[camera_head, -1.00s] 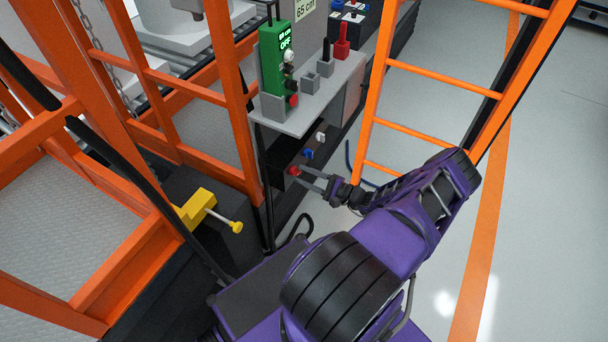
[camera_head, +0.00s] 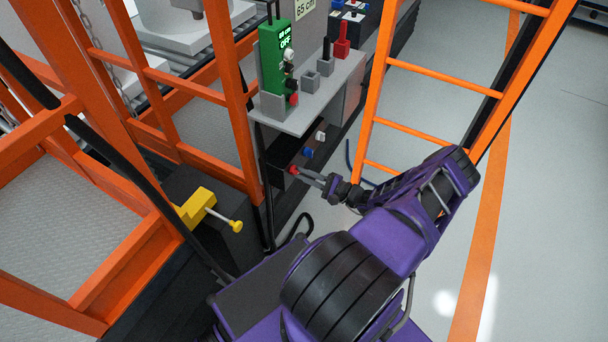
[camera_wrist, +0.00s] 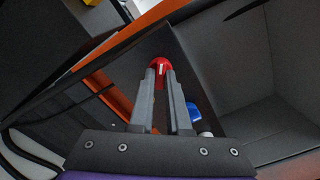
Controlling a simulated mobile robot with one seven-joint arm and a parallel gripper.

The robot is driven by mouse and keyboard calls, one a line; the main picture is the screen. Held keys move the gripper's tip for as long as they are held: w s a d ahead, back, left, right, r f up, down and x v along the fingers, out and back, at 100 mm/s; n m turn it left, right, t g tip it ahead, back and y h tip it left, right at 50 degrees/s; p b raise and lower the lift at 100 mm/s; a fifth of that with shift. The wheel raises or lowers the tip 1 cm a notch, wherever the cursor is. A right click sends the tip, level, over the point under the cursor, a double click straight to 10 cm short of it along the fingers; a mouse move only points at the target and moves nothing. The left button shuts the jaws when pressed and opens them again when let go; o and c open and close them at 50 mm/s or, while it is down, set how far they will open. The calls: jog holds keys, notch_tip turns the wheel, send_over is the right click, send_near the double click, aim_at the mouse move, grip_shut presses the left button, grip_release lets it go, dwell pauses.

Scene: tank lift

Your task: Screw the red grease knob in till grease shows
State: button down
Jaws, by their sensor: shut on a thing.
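The red grease knob (camera_head: 293,170) sits on the dark panel below the grey shelf. My gripper (camera_head: 302,173) reaches it from the right and is shut on it. In the wrist view the red knob (camera_wrist: 160,66) shows between and just beyond the tips of my gripper (camera_wrist: 160,76), with a white mark on its face. The fingers hide part of its sides. I cannot make out any grease around it.
A blue knob (camera_head: 308,153) and a white knob (camera_head: 320,136) are on the same panel, close beside the red one. The grey shelf (camera_head: 318,105) overhangs them. An orange ladder (camera_head: 398,127) stands to the right. A yellow part (camera_head: 196,207) is at the left.

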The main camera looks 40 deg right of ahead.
jog(key=m+b, duration=0.3)
jog(key=m, duration=0.2)
jog(key=c, duration=0.9)
grip_release()
jog(key=v, duration=1.7)
jog(key=shift+s+b, duration=0.25)
jog(key=shift+b, duration=0.15)
